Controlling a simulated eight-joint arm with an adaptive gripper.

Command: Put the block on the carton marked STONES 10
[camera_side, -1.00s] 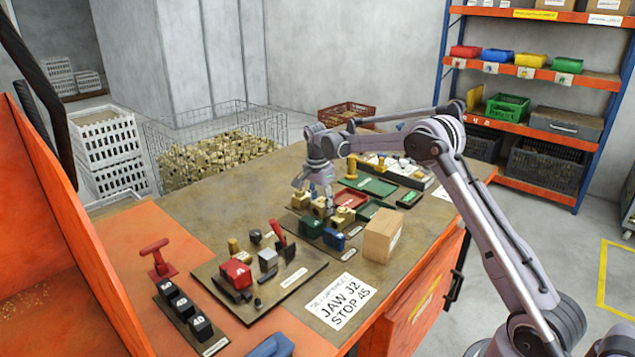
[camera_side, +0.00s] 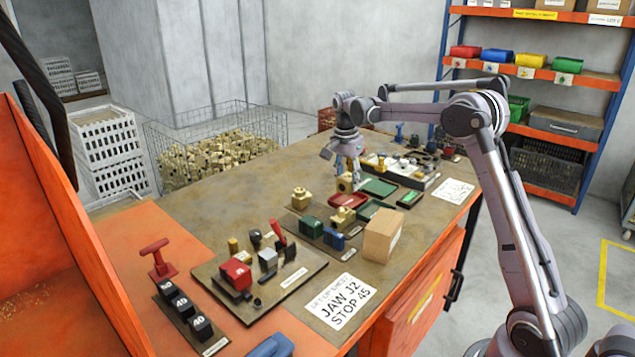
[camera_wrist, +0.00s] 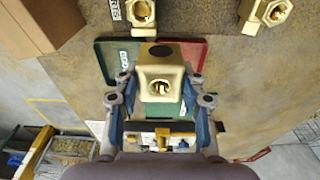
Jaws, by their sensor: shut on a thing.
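A brown carton (camera_side: 382,236) stands on the bench to the front right of my gripper. It also shows at the top left of the wrist view (camera_wrist: 45,20). Its marking is too small to read.
A green tray (camera_side: 380,187) and a red tray (camera_side: 351,200) lie near my gripper.

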